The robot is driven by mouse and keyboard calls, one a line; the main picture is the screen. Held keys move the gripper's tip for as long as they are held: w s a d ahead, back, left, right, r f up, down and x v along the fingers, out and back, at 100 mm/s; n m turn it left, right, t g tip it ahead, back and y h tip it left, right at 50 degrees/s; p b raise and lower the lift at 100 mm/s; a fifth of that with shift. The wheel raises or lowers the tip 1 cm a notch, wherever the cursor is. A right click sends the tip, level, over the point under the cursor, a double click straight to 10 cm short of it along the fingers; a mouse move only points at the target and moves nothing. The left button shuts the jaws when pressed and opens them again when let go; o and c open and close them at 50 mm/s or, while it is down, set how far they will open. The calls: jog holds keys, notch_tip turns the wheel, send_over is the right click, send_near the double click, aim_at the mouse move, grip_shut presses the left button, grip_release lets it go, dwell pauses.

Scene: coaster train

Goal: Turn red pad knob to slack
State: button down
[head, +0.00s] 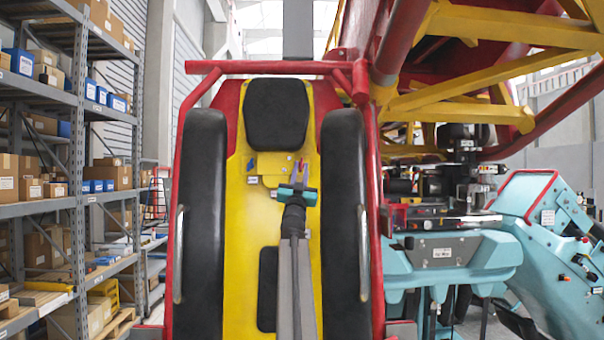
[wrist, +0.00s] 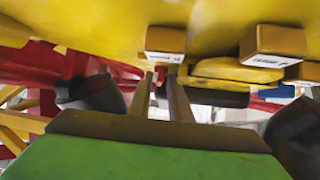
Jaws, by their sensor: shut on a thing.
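My gripper (head: 298,168) is at the yellow panel (head: 262,215) of the seat back, just below the black headrest (head: 276,115). A small red piece, apparently the red pad knob (head: 301,163), shows at its fingertips, which are shut on it. The knob is mostly hidden by the fingers, and its setting cannot be read. In the wrist view my gripper's two fingers (wrist: 160,88) reach up to the panel, close to a yellow block with a white label (wrist: 165,42). The knob cannot be made out clearly there.
Black side pads (head: 201,225) and (head: 344,220) with metal grab bars flank the panel inside a red frame. More labelled yellow blocks (wrist: 273,45) sit beside the fingers. Shelving (head: 70,150) stands left. Light-blue machinery (head: 545,240) stands right.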

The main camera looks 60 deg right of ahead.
jog(key=shift+w+a+r+m+g+h+p, duration=0.15)
jog(key=shift+m+g+h+p, duration=0.15)
jog(key=shift+m+g, duration=0.45)
jog(key=shift+r+m+g+h+p, duration=0.15)
jog(key=shift+m+g+p, duration=0.25)
jog(key=shift+m+g, duration=0.35)
jog(key=shift+w+a+r+m+g+h+p, duration=0.1)
jog(key=shift+m+g+h+p, duration=0.2)
jog(key=shift+m+g, duration=0.45)
jog(key=shift+f+m+g+p, duration=0.1)
jog(key=shift+m+g+p, duration=0.2)
jog(key=shift+m+g, duration=0.75)
jog(key=c, duration=1.9)
grip_release()
jog(key=shift+f, duration=0.1)
jog(key=shift+f, duration=0.1)
jog(key=shift+f, duration=0.1)
jog(key=shift+s+a+f+b, duration=0.1)
jog(key=shift+a+f+b, duration=0.25)
jog(key=shift+a, duration=0.1)
jog(key=b+v, duration=0.4)
jog(key=v, duration=0.8)
jog(key=shift+a+b, duration=0.3)
jog(key=shift+b, duration=0.1)
